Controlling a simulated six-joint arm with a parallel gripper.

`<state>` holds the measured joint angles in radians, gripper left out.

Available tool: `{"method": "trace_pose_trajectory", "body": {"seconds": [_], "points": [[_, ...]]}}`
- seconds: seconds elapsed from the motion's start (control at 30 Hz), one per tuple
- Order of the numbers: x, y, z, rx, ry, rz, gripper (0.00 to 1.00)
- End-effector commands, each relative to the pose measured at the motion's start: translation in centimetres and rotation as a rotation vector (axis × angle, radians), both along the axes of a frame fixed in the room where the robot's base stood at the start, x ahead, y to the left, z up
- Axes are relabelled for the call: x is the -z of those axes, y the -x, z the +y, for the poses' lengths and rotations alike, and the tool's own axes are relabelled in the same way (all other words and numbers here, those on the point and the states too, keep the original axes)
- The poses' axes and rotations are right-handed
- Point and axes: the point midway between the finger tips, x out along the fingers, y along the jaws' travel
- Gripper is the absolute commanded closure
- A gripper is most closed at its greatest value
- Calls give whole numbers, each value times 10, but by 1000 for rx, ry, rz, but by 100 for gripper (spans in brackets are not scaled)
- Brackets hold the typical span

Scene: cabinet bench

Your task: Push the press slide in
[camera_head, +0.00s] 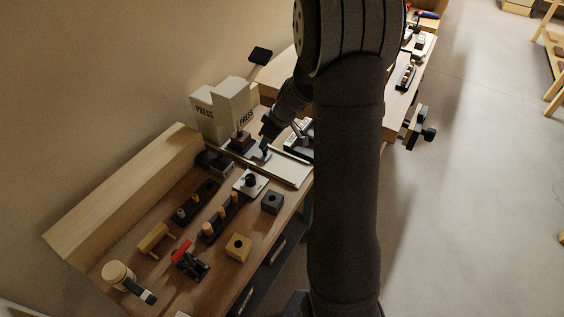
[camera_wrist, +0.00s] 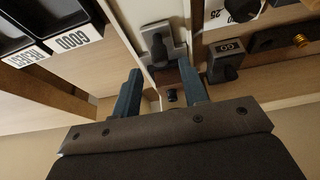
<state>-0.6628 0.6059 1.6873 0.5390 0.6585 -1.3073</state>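The white press (camera_head: 232,103), marked PRESS, stands at the back of the bench. A pale slide track (camera_head: 288,171) runs from it toward the front edge. A dark brown block (camera_head: 240,140) sits at the press end. My gripper (camera_head: 265,152) is low over the track, in front of the press; the arm partly hides this area. In the wrist view my gripper (camera_wrist: 160,68) has its two fingers spread, with nothing held between them. A grey bracket with a dark peg (camera_wrist: 157,45) lies just beyond the fingertips. I cannot tell whether the fingers touch anything.
Black bins marked GOOD (camera_wrist: 75,38) and REJECT (camera_wrist: 22,55) are beside the track. A GO gauge (camera_wrist: 228,60) is on the other side. A white plate with a black knob (camera_head: 250,182), a dark block (camera_head: 272,202) and a red clamp (camera_head: 187,258) stand on the bench.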

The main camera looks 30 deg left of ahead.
Motion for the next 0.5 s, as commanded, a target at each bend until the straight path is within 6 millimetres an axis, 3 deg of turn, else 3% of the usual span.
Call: {"method": "trace_pose_trajectory", "body": {"seconds": [0.5], "points": [[-34, 0, -15, 0, 1, 0, 60]]}}
